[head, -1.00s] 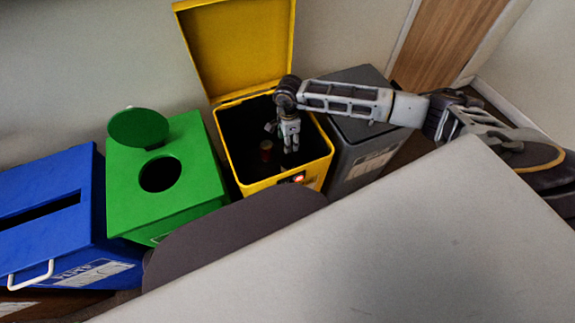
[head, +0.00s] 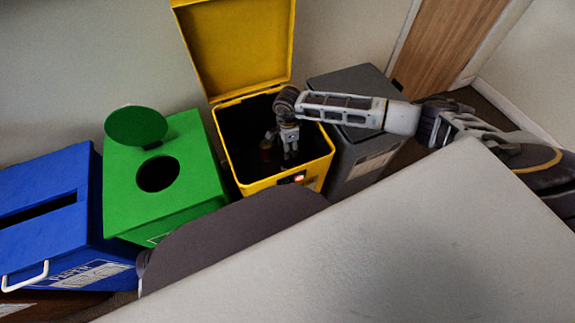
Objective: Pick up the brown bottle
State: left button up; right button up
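A small brown bottle (head: 266,152) stands inside the open yellow bin (head: 322,163), dark and partly hidden by my gripper. My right gripper (head: 283,153) reaches down into the bin from the right. Its fingers hang just right of the bottle, and a small grey part of it overlaps the bottle's top. I cannot tell whether the fingers touch the bottle or how wide they are spread. My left gripper is not in view.
A green bin (head: 190,180) with a round opening and a blue bin (head: 50,225) with a slot stand to the left. A dark grey bin (head: 350,150) stands right of the yellow one. A pale table (head: 400,250) fills the front right. The yellow lid (head: 235,45) is raised.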

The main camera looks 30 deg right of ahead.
jog(key=shift+f, duration=0.6)
jog(key=shift+c, duration=0.3)
grip_shut()
